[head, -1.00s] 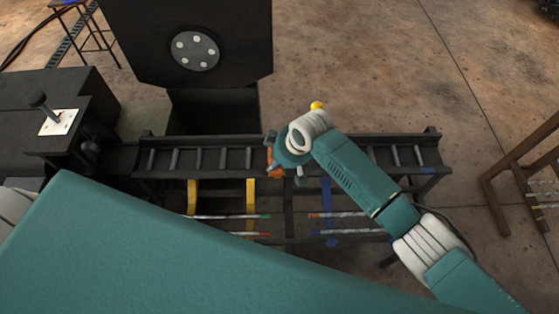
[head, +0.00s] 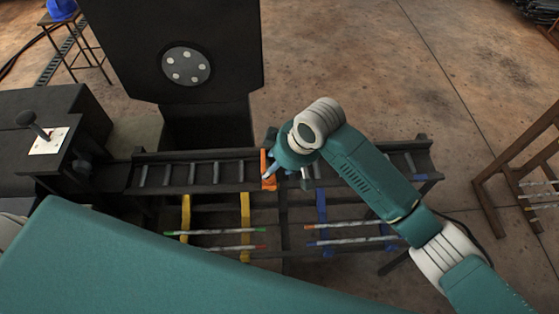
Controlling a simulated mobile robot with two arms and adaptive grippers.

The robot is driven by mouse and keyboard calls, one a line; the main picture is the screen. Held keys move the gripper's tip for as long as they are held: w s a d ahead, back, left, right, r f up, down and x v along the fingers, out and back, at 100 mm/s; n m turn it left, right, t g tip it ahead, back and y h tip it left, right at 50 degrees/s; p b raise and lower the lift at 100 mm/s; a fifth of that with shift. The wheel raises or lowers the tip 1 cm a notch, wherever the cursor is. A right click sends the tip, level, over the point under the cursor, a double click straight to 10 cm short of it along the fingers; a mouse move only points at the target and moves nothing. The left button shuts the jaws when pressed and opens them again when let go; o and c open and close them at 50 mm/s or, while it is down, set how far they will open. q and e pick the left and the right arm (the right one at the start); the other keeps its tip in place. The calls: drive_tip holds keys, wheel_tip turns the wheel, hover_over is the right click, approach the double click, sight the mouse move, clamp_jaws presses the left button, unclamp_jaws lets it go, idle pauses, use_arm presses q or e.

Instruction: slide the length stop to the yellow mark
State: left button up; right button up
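The length stop appears as an orange piece (head: 268,169) on the dark roller rail (head: 215,174), near its middle. My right gripper (head: 287,172) is over the rail at the stop, pointing down. One fingertip appears against or just in front of the orange piece; I cannot tell whether they touch. The wrist hides most of the fingers, so their opening is unclear. No yellow mark shows for certain on the rail; part of the rail behind my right arm is hidden. My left gripper is out of view.
A dark machine with a round plate (head: 186,67) stands behind. A lever box (head: 48,140) is at left, a brown rack (head: 490,205) at right.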

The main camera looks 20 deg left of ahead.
drive_tip(key=shift+v, duration=1.4)
drive_tip(key=shift+f, duration=0.1)
